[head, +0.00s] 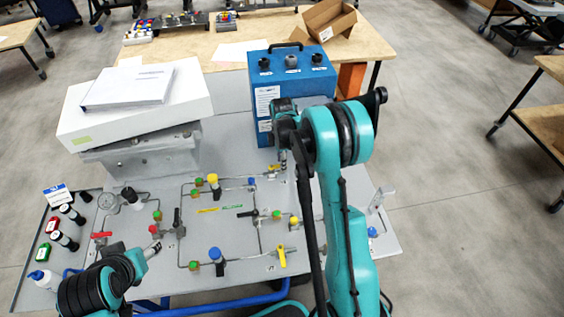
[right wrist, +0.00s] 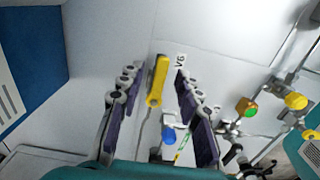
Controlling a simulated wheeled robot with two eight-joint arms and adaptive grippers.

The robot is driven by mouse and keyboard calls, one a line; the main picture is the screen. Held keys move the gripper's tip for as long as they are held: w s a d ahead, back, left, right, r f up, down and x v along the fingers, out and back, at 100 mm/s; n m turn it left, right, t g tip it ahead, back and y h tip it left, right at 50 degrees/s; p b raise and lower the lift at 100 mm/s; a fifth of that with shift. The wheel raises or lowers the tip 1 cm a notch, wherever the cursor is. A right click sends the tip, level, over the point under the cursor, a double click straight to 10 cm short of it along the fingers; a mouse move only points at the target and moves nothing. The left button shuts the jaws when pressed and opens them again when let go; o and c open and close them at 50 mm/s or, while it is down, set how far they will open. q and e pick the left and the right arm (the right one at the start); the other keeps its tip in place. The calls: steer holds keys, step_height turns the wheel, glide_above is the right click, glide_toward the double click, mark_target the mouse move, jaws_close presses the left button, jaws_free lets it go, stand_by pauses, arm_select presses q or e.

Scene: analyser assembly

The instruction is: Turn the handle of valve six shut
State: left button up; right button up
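The yellow handle (right wrist: 157,82) of valve six lies beside the printed V6 label (right wrist: 180,62) in the right wrist view. It stands lengthwise between the two fingers of my right gripper (right wrist: 156,76), which are apart, with a visible gap on each side. In the head view my right gripper (head: 283,158) points down at the panel in front of the blue box, and the valve six handle is hidden or too small to make out there. My left gripper (head: 152,249) is low on the left over the panel, too small to tell its opening.
The blue box (head: 262,130) stands close behind my right gripper. Pipes with a blue knob (head: 214,253), another yellow handle (head: 282,256) and a red handle (head: 101,235) cover the panel (head: 225,228). A white unit (head: 190,105) bearing a book stands at the left.

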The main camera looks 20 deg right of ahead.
jaws_close()
steer(key=shift+s+m, duration=0.1)
steer(key=shift+m, duration=0.2)
steer(key=m, duration=0.1)
steer(key=s+m+b, duration=0.1)
steer(key=m, duration=0.1)
steer(key=shift+a, duration=0.3)
steer(key=m, duration=0.2)
steer(key=s+a+m+b, duration=0.1)
steer(key=m, duration=0.2)
steer(key=a+m, duration=0.1)
steer(key=m, duration=0.3)
steer(key=shift+s+a+b, duration=0.3)
steer(key=shift+s+b, duration=0.05)
steer(key=shift+s, duration=0.05)
steer(key=shift+a+m, duration=0.3)
steer(key=shift+m, duration=0.6)
steer(key=shift+a+m, duration=0.25)
steer(key=shift+m, duration=0.65)
steer(key=shift+a+m, duration=0.3)
steer(key=shift+m, duration=0.6)
